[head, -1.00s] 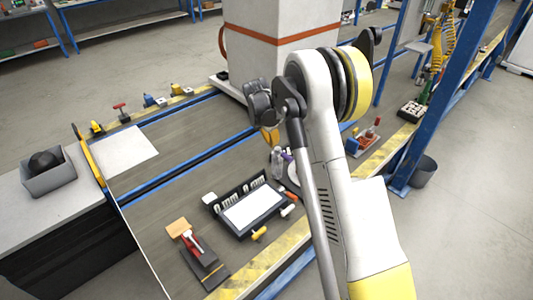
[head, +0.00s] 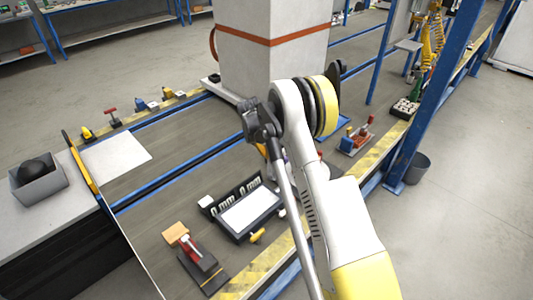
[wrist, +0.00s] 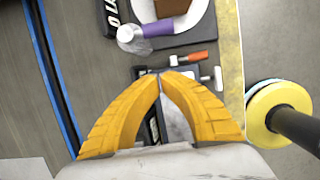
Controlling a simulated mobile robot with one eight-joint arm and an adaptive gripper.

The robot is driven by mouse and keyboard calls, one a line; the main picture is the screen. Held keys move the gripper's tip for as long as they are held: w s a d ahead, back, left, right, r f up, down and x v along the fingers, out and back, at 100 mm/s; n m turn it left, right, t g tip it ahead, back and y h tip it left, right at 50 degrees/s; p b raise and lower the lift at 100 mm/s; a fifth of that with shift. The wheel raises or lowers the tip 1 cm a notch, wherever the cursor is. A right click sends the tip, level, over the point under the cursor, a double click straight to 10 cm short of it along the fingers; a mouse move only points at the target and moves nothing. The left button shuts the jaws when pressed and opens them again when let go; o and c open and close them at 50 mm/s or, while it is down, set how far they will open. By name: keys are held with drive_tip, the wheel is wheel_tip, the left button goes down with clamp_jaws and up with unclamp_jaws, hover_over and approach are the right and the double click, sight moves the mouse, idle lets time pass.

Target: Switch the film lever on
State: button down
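Several lever-like things show in the head view, and I cannot tell which is the film lever. One has a red handle (head: 190,246) on a dark base with an orange-brown block at the near edge. A red upright lever (head: 366,131) stands on a blue base to the right. My gripper's yellow fingers (wrist: 161,75) meet at their tips in the wrist view, with nothing seen between them. It is above the dark tray; in the head view my arm mostly hides it.
A dark tray with a white panel (head: 250,212) lies on the bench. A large grey column (head: 270,60) stands behind. A blue post (head: 430,95) rises at right.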

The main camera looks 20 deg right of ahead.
sight(281, 156)
drive_tip(key=w+d+f+b, duration=0.2)
drive_tip(key=d+f+b, duration=0.1)
drive_tip(key=d+f, duration=0.2)
drive_tip(key=shift+f, duration=0.6)
drive_tip(key=shift+s+d, duration=0.1)
drive_tip(key=shift+d, duration=0.15)
